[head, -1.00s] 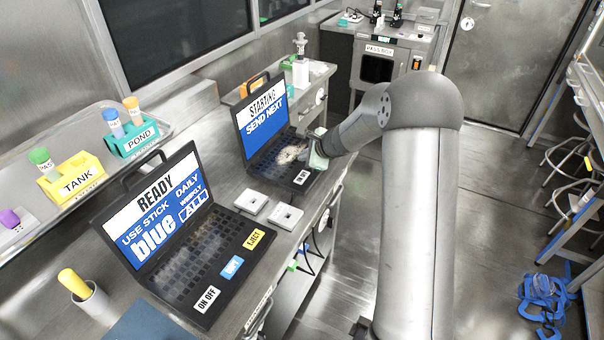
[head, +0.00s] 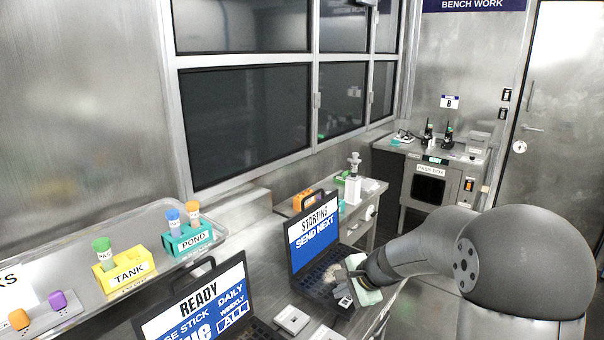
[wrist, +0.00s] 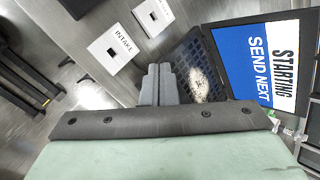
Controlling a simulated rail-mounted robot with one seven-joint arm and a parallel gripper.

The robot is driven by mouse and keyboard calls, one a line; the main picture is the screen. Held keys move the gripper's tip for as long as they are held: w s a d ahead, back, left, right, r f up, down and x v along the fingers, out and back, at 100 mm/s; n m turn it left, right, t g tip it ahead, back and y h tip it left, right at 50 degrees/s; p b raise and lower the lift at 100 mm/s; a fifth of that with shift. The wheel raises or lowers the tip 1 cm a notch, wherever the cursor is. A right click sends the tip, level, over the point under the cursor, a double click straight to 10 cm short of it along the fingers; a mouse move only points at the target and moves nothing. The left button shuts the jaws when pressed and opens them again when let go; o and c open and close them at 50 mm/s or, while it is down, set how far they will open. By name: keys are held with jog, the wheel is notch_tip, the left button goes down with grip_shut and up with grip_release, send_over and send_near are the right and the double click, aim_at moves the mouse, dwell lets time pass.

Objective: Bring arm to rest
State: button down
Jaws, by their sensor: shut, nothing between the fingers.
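My arm reaches in from the right in the head view. My gripper (head: 347,284) hangs over the front right part of the keyboard of the far laptop (head: 312,238), whose screen reads "STARTING SEND NEXT". In the wrist view my gripper (wrist: 159,70) has its two grey fingers together with nothing between them. Beyond them the laptop's keyboard (wrist: 186,58) shows a pale worn patch. Whether the fingertips touch the laptop cannot be told.
A nearer laptop (head: 205,300) reads "READY". Two white blocks with square openings (head: 292,320) sit between the laptops; one (wrist: 112,49) is labelled "INTAKE". A steel tray (head: 70,262) holds a yellow TANK rack (head: 125,276) and teal POND rack (head: 188,240). A pass box (head: 432,185) stands behind.

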jog(key=s+d+r+n+g+h, duration=0.1)
jog(key=s+n, duration=0.5)
jog(key=s, duration=1)
jog(key=s+d+r+n+g+h, duration=0.1)
jog(key=s+d+n+g+h, duration=0.2)
jog(key=s+n, duration=0.4)
jog(key=s+h, duration=0.1)
jog(key=s, duration=0.7)
jog(key=shift+s+r+g, duration=0.3)
jog(key=shift+s+r, duration=0.05)
